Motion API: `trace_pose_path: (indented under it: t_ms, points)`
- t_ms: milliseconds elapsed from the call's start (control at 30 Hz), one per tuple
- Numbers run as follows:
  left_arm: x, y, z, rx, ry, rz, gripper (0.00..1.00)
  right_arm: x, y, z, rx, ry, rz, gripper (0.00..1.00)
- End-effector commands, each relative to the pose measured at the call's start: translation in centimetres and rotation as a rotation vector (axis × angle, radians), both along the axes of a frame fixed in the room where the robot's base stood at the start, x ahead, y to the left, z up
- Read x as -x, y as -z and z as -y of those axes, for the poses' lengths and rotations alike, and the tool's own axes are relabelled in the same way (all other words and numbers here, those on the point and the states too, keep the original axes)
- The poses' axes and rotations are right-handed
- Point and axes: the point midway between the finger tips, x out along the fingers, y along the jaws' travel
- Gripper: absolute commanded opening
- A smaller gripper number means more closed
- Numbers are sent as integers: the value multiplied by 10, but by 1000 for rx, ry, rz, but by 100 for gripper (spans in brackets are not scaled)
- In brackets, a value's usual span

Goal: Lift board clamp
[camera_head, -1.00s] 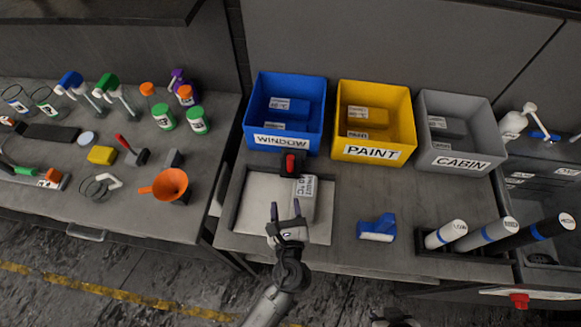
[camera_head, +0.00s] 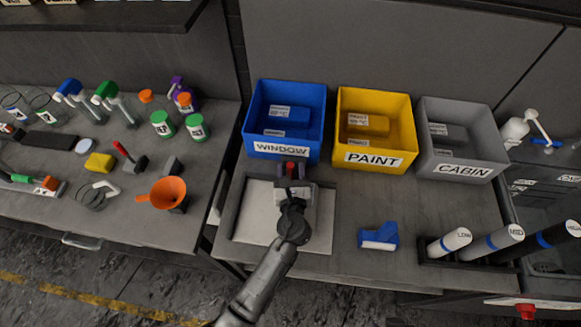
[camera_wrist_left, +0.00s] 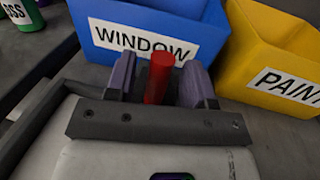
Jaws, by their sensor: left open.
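In the head view the red handle (camera_head: 291,168) shows just past my left gripper (camera_head: 292,182). In the left wrist view the purple fingers of my left gripper (camera_wrist_left: 160,82) are open, one on each side of the red handle, with small gaps. The hand hides most of the clamp and a labelled grey block on the board in the head view. My right gripper is not in view.
Blue WINDOW (camera_head: 256,150), yellow PAINT (camera_head: 375,162) and grey CABIN (camera_head: 460,170) bins stand close behind the board. A blue tool (camera_head: 379,236) and labelled rolls (camera_head: 450,241) lie to the right. The left bench holds bottles and an orange funnel (camera_head: 168,193).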

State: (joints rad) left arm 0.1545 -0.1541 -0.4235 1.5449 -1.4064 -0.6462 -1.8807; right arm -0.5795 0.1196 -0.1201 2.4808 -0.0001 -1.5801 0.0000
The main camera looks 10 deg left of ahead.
Motion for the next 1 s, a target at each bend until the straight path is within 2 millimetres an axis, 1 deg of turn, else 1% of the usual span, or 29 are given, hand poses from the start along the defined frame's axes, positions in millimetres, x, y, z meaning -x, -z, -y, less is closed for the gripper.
trace_pose_path:
  t_ms: [100, 200, 500, 1000]
  points:
    - [-7, 0, -2, 1, -1, 0, 48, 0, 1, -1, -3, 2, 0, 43]
    - [-10, 0, -2, 1, -1, -1, 48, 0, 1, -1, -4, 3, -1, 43]
    - [-11, 0, -2, 2, -1, -1, 48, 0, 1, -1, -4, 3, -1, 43]
    - [-11, 0, -2, 1, -1, -1, 1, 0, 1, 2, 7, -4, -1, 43]
